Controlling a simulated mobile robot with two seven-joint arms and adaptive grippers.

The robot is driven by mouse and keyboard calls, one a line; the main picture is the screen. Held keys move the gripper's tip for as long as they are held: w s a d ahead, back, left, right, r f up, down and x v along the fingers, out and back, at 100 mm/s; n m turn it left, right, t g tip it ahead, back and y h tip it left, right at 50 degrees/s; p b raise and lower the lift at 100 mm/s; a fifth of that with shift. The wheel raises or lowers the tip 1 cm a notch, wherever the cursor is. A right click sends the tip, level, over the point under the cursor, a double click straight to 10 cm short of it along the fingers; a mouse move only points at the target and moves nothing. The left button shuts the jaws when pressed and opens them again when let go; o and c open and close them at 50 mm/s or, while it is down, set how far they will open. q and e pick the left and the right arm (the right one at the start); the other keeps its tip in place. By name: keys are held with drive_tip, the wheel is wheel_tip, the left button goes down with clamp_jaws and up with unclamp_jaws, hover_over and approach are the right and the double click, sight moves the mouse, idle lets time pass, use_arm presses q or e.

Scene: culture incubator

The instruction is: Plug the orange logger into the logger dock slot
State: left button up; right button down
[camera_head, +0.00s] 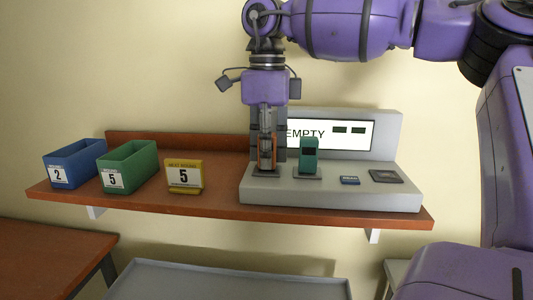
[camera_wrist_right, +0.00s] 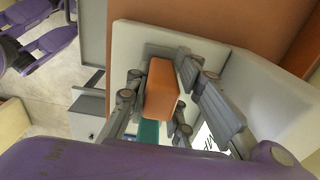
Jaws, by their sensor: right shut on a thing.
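The orange logger (camera_head: 266,150) is upright between the fingers of my right gripper (camera_head: 267,150), at the left end of the grey logger dock (camera_head: 330,192). In the right wrist view the orange logger (camera_wrist_right: 161,88) sits between the two fingers of the gripper (camera_wrist_right: 160,90), which is shut on it. Its lower end is at or just above the leftmost dark slot plate (camera_head: 266,173); I cannot tell if it is seated. The dock's screen (camera_head: 330,134) reads "EMPTY", partly hidden by the gripper. My left gripper is not in view.
A teal logger (camera_head: 308,154) stands in the slot close to the right of my gripper. A yellow sign (camera_head: 184,176), green bin (camera_head: 128,166) and blue bin (camera_head: 75,163) stand left on the shelf.

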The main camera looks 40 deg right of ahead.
drive_tip(key=shift+r, duration=2.75)
